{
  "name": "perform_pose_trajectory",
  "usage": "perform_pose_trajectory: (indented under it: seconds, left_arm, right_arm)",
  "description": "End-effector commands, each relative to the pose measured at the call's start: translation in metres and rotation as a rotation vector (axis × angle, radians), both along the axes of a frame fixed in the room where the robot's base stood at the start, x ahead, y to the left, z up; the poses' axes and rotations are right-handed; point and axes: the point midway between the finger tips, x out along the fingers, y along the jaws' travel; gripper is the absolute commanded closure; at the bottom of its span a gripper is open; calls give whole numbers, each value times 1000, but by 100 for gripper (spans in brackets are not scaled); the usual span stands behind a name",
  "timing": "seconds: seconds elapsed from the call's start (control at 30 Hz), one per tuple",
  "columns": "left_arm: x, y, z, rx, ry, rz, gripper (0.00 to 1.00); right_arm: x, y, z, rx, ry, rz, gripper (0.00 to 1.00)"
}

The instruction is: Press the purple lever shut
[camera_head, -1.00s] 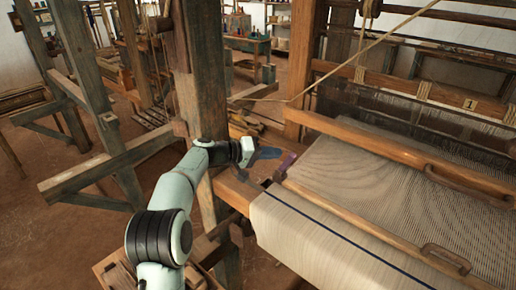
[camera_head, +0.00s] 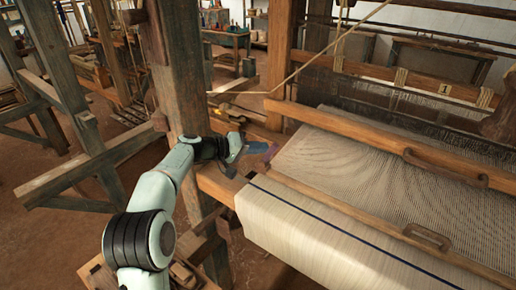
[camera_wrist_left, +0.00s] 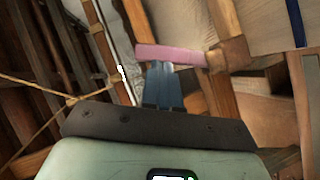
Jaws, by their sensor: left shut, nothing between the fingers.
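The purple lever (camera_head: 265,158) sits at the left end of the loom's front beam, beside the wooden post. In the left wrist view the lever (camera_wrist_left: 170,54) lies as a pinkish-purple bar across the picture, its right end at a wooden block. My left gripper (camera_head: 259,148) is shut and empty, right at the lever. Its blue fingers (camera_wrist_left: 163,66) reach up to the lever's lower edge in the wrist view; I cannot tell whether they touch it. In the head view the fingers partly hide the lever. My right gripper is not in view.
The woven cloth (camera_head: 320,232) covers the front beam to the right. A thick wooden post (camera_head: 182,75) stands close beside my left arm. A rope (camera_head: 300,72) slants across above the loom. A wooden frame (camera_head: 85,175) stands at the left.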

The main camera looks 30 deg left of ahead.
Motion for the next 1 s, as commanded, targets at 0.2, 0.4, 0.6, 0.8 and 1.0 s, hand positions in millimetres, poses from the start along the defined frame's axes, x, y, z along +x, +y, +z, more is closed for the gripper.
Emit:
perform_pose_trajectory:
  seconds: [0.2,0.4,0.6,0.8,1.0]
  left_arm:
    - [0,-3,0,35,-4,-2,100]
    - [-1,-8,-1,105,-10,-2,100]
    - [-2,-19,-3,244,-23,-3,100]
    - [-3,-32,-7,433,-37,-4,100]
    - [-3,-44,-13,622,-53,-3,100]
  right_arm:
    - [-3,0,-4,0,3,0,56]
    - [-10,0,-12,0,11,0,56]
    - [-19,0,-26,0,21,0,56]
    - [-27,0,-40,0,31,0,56]
    - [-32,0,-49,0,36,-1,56]
